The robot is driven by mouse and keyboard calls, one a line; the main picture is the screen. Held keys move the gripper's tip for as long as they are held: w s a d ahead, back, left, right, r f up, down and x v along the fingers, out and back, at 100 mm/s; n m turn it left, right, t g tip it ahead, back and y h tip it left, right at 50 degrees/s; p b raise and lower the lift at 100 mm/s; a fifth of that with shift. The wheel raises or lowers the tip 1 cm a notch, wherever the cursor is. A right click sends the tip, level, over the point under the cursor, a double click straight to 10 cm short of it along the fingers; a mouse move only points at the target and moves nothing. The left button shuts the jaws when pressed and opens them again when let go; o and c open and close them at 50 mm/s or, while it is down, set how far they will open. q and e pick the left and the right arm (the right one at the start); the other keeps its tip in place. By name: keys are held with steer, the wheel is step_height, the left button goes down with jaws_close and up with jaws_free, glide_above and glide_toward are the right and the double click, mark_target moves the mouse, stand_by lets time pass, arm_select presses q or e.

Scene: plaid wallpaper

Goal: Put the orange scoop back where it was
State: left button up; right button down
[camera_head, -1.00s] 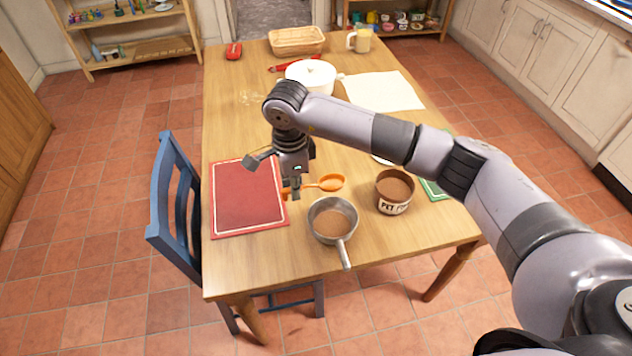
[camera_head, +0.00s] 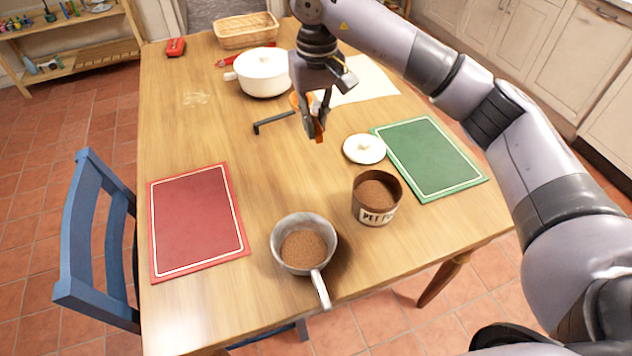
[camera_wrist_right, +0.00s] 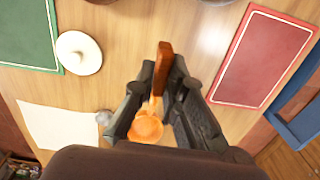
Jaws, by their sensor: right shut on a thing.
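My right gripper (camera_head: 314,129) is shut on the orange scoop (camera_head: 321,131) above the middle of the table. The right wrist view shows the scoop (camera_wrist_right: 146,128) between the fingers of the gripper (camera_wrist_right: 161,80), its handle sticking out past the tips and its round bowl nearer the wrist. In the head view the fingers hide most of the scoop. The pet food tin (camera_head: 376,199), full of brown food, stands in front of the white lid (camera_head: 364,149). The metal saucepan (camera_head: 303,226) holds brown food too. My left gripper is out of view.
A dark angled bar (camera_head: 272,123) lies left of the gripper. A white pot (camera_head: 262,73), a wicker basket (camera_head: 246,30) and a white sheet (camera_head: 365,82) are behind. A blue chair (camera_head: 95,240) stands at left.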

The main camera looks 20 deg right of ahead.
steer(key=p, duration=0.2)
glide_above(315, 196)
step_height(315, 196, down, 15)
steer(key=shift+f, duration=0.6)
step_height(315, 196, down, 3)
steer(key=shift+f, duration=0.3)
steer(key=shift+f, duration=0.1)
steer(key=c, duration=1.7)
jaws_free()
steer(key=shift+o, duration=0.2)
